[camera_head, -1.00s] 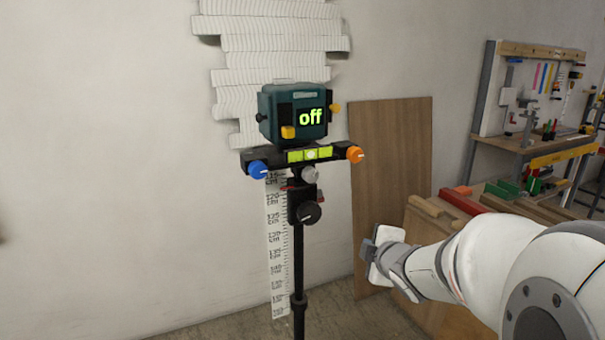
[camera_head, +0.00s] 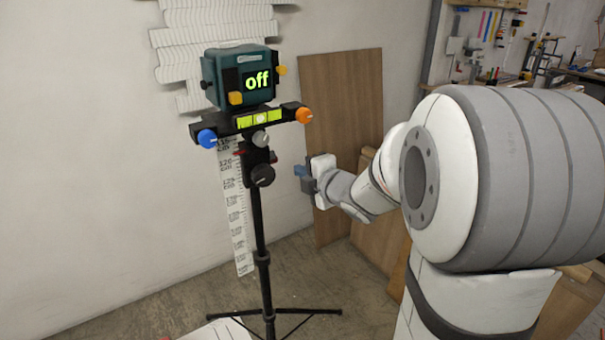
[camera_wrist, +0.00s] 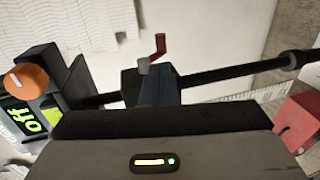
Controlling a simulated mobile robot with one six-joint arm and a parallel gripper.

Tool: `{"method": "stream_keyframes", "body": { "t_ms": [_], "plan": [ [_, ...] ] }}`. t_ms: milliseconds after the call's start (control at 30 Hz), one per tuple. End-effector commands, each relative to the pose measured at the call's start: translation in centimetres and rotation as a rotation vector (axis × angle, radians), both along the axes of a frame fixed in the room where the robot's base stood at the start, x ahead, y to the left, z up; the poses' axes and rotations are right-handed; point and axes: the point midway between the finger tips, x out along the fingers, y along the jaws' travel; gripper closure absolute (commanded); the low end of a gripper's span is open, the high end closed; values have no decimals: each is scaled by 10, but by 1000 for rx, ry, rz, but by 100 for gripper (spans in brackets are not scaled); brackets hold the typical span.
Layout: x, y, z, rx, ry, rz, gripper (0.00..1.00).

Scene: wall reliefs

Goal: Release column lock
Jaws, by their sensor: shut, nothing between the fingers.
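A black tripod column (camera_head: 261,225) carries a dark clamp block (camera_head: 256,165) with a black knob (camera_head: 262,176). In the wrist view a red lever (camera_wrist: 157,46) sticks out past the column (camera_wrist: 225,73). My gripper (camera_head: 302,178) is shut and empty, to the right of the clamp block with a visible gap in the head view. In the wrist view its dark blue fingers (camera_wrist: 160,87) overlap the column and hide part of the block.
Above is a teal laser box (camera_head: 240,78) showing "off", on a bar with a blue knob (camera_head: 207,138) and orange knob (camera_head: 304,116). A measuring scale (camera_head: 235,215) leans behind. Tripod legs (camera_head: 300,312) spread on the floor. A wooden board (camera_head: 340,120) stands behind my gripper.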

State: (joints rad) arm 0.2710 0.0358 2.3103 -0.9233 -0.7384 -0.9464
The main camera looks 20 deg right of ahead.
Motion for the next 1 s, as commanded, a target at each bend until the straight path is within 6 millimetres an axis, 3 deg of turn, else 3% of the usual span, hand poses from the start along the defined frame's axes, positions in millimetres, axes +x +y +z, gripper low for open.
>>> {"method": "stream_keyframes", "body": {
  "t_ms": [300,500,1000],
  "plan": [
    [63,22,-17,0,1,3,100],
    [88,29,-22,0,0,2,100],
    [97,32,-24,0,0,0,100]
  ]
}}
